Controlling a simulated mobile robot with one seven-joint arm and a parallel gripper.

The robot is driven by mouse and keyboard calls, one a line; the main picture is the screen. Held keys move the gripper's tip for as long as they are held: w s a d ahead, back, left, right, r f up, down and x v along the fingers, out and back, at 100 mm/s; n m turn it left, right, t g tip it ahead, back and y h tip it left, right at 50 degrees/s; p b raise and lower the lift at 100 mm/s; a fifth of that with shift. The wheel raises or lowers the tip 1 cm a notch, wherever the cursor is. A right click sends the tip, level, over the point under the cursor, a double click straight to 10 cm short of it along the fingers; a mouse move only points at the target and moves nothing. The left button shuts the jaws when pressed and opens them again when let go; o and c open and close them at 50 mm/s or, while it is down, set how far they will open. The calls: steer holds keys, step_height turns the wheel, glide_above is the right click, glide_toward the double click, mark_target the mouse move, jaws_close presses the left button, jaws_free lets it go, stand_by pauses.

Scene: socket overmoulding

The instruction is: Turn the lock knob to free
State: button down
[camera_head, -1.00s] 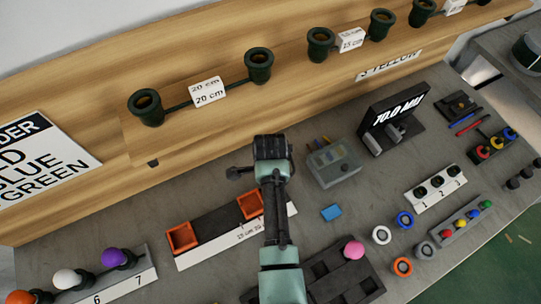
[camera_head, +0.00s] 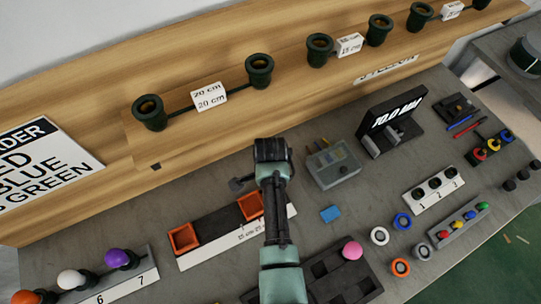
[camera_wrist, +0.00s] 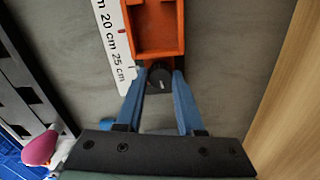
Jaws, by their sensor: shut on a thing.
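The lock knob (camera_wrist: 160,80) is a dark round knob with a pale mark, at the near end of an orange block (camera_wrist: 156,30) in the wrist view. My gripper (camera_wrist: 160,76) has its two blue fingers on either side of the knob and is shut on it. The knob and my fingertips are hidden there by my arm.
A second orange block (camera_head: 184,239) sits at the fixture's left end. A grey clear-topped box (camera_head: 333,167) and a blue piece (camera_head: 330,214) are to the right. A dark tray (camera_head: 343,283) with a pink ball (camera_head: 352,250) is in front. A wooden shelf (camera_head: 215,125) runs behind.

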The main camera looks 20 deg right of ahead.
steer(key=n+p, duration=0.1)
steer(key=n, duration=0.3)
steer(key=shift+r+n+p, duration=0.1)
steer(key=shift+n+p, duration=0.2)
steer(key=n+p, duration=0.1)
steer(key=n, duration=0.3)
steer(key=shift+n, duration=0.4)
steer(key=c, duration=0.8)
jaws_free()
